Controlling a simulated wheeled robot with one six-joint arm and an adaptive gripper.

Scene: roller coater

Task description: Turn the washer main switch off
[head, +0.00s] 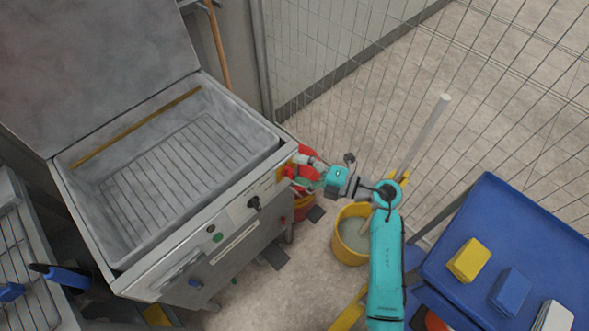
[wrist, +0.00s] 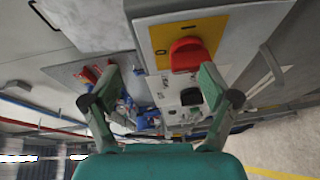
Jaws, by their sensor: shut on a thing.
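The washer (head: 200,240) is a grey open-lidded basin at the left of the head view. Its main switch is a red handle on a yellow plate (wrist: 215,32) at the front panel's right end. The red switch (wrist: 186,53) shows right of centre in the wrist view, and partly behind my fingers in the head view (head: 292,171). My gripper (head: 309,171) is at the switch, shut on it. In the wrist view my two fingers (wrist: 160,76) stand apart with the switch toward the right one; the exact contact is unclear.
The front panel also carries a black knob (head: 254,203) and a green button (head: 217,238). A yellow bucket (head: 351,254) stands on the floor below my arm. A blue table (head: 480,220) with coloured blocks is at the right. A wire fence (head: 380,90) runs behind.

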